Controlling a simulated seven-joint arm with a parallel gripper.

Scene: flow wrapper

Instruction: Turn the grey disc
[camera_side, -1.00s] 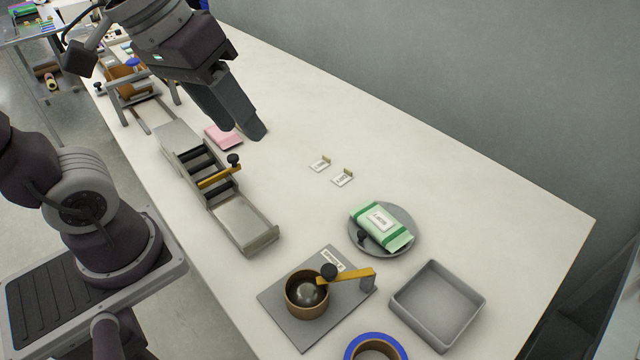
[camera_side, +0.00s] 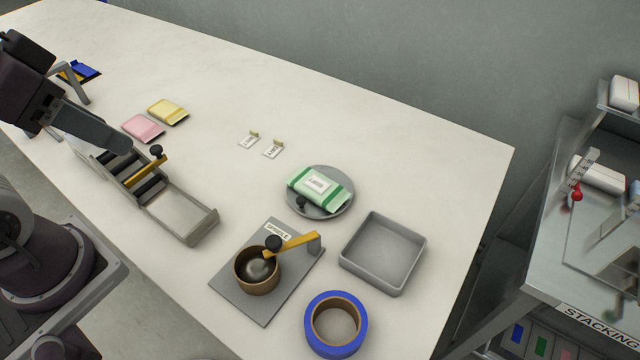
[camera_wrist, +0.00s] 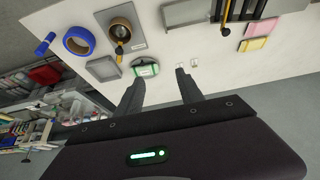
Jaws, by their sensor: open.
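The grey disc (camera_side: 334,211) lies flat on the white table in the side view, with a small black knob (camera_side: 301,203) near its left edge. A green and white packet (camera_side: 319,188) with a label lies across the disc and covers much of it. The packet also shows in the wrist view (camera_wrist: 146,69), small and far off. My gripper (camera_wrist: 158,88) is open and empty in the wrist view, its two fingers spread wide. In the side view my gripper is at the upper left, above the roller conveyor and well away from the disc.
A grey tray (camera_side: 383,254) stands right of the disc. A spindle plate with a brown cup (camera_side: 257,272) and yellow lever (camera_side: 291,244) is in front, near a blue roll (camera_side: 336,324). Two small tags (camera_side: 272,149) lie behind. Pink (camera_side: 143,128) and yellow (camera_side: 168,111) packets lie left.

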